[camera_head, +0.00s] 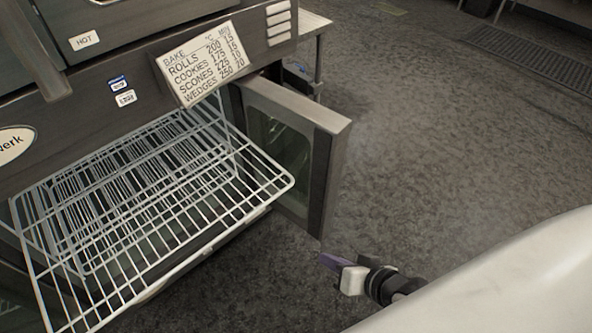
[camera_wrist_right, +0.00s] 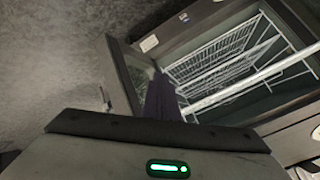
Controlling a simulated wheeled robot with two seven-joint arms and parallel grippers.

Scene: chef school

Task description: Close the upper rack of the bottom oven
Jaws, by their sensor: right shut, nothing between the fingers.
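The upper rack (camera_head: 270,163), a white wire grid, sticks far out of the front of the bottom oven (camera_head: 75,130). The oven door (camera_head: 325,170) stands open to the right of the rack. My right gripper (camera_head: 328,262) is shut and empty, low in front of the door's lower edge and apart from the rack. In the right wrist view the gripper's fingers (camera_wrist_right: 162,98) point toward the oven opening, with the rack (camera_wrist_right: 255,78) to their right and the door (camera_wrist_right: 125,75) to their left. My left gripper is not in view.
A sign with baking times (camera_head: 208,62) hangs on the oven front above the rack. Another oven section marked HOT (camera_head: 84,41) is above. A metal table (camera_head: 312,25) stands behind the oven. The grey floor (camera_head: 440,130) to the right is clear.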

